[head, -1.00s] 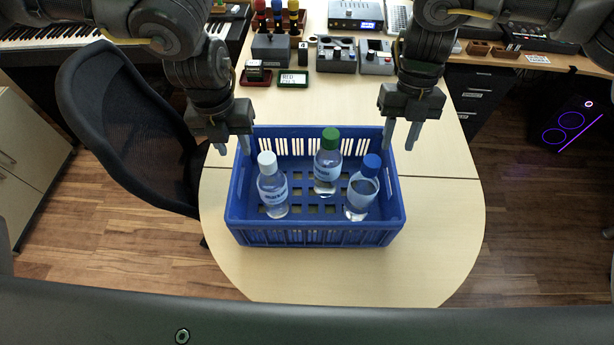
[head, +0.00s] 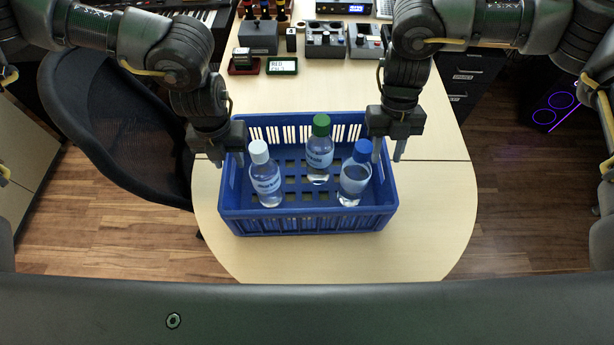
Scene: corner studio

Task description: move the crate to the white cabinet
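The blue crate (head: 305,223) stands on the rounded end of the light wood table. It holds a white-capped bottle (head: 265,180), a green-capped bottle (head: 319,155) and a blue-capped bottle (head: 354,180), all upright. My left gripper (head: 227,160) is open at the crate's left wall, with one finger outside and one inside. My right gripper (head: 388,153) is open at the right wall, one finger on each side. A gap shows between each pair of fingers. A pale cabinet (head: 25,165) shows partly at the left edge; I cannot tell whether it is the white cabinet.
A black mesh chair (head: 110,130) stands close to the table's left side. Stamps and small grey devices (head: 325,42) sit behind the crate. Dark drawers (head: 468,75) and a purple-lit computer (head: 553,108) are at the right. Wood floor (head: 515,230) is open at the right.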

